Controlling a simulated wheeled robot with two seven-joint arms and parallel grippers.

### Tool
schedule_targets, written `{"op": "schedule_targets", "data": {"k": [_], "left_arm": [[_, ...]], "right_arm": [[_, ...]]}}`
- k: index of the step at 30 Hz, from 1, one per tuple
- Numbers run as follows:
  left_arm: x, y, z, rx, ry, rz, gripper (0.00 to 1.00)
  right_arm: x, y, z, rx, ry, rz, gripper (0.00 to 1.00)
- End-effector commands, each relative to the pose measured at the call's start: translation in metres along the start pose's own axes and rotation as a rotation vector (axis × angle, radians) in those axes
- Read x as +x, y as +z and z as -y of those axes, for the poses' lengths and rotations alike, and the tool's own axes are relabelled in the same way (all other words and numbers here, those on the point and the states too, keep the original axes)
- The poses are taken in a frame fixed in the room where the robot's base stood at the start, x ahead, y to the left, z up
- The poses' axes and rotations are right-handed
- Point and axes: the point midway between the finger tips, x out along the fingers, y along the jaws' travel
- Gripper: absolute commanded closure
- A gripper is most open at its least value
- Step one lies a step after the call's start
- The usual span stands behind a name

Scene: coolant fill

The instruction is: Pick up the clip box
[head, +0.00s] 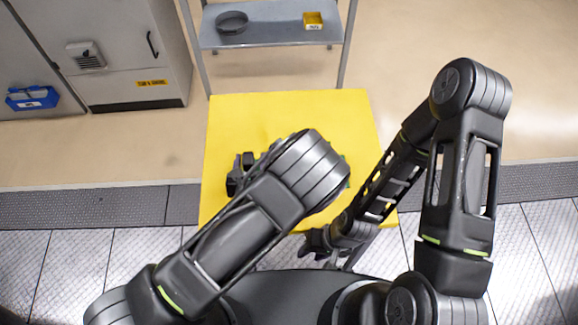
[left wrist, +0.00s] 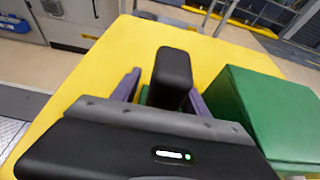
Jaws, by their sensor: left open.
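I cannot tell for sure which thing is the clip box. A large green box (left wrist: 270,115) stands on the yellow table at the right of the left wrist view. My left gripper (head: 238,174) is open over the left part of the table. In the left wrist view, a dark block and purple bars show ahead of the gripper body, with a bit of green between them. My right gripper (head: 322,246) hangs at the table's near edge; its jaws are unclear.
The yellow table (head: 240,110) is bare along its far side. A grey shelf (head: 270,32) behind it holds a dark round tray (head: 232,21) and a small yellow box (head: 313,20). A blue box (head: 32,98) is at the grey cabinet (head: 125,80) on the left.

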Motion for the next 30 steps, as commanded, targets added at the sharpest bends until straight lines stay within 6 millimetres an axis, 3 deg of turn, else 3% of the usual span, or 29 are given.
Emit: {"op": "schedule_targets", "data": {"k": [2,21,30], "left_arm": [[-0.0001,0.0,0.0,0.0,0.0,0.0,0.47],[-0.0001,0.0,0.0,0.0,0.0,0.0,0.99],[-0.0001,0.0,0.0,0.0,0.0,0.0,1.0]], "right_arm": [[0.0,0.0,0.0,0.0,0.0,0.0,0.64],[0.0,-0.0001,0.0,0.0,0.0,0.0,0.64],[0.0,0.0,0.0,0.0,0.0,0.0,0.64]]}}
